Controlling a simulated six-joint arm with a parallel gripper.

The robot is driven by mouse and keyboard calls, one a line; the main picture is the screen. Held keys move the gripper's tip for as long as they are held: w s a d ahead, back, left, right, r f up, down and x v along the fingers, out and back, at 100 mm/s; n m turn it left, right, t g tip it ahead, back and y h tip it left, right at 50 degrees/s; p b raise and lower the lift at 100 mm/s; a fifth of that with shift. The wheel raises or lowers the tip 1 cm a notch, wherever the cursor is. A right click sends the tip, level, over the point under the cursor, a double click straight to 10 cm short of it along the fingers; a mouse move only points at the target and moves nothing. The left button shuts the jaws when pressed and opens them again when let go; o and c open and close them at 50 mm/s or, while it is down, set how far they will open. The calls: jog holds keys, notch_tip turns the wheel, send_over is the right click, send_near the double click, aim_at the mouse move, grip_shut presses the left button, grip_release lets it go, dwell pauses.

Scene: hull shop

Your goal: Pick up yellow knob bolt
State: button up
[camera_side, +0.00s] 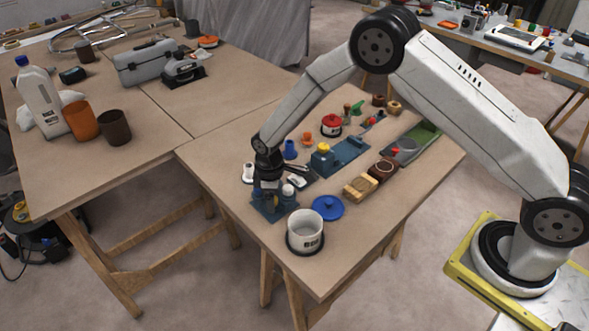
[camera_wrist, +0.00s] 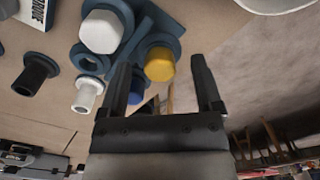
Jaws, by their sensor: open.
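The yellow knob bolt (camera_wrist: 160,64) shows in the wrist view as a six-sided yellow head on a round blue collar of a blue fixture (camera_wrist: 141,36). My gripper (camera_wrist: 163,72) is open, with one dark finger on each side of the yellow head in the picture. I cannot tell whether the fingers are level with it or above it. In the side view my gripper (camera_side: 269,188) points down over the blue fixture (camera_side: 276,211) near the table's left edge and hides part of it. I cannot make out this yellow head there.
A white knob (camera_wrist: 100,32) stands close beside the yellow one. Smaller black (camera_wrist: 36,73) and white (camera_wrist: 87,95) pieces lie left. In the side view a white pot (camera_side: 305,236) and blue lid (camera_side: 328,207) are close by; another yellow-topped piece (camera_side: 323,147) sits on a blue block.

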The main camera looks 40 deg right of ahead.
dwell(0.5)
grip_shut()
notch_tip(320, 180, up, 10)
dwell(0.9)
jog(key=shift+s+f, duration=0.1)
jog(key=shift+s, duration=0.05)
dwell(0.4)
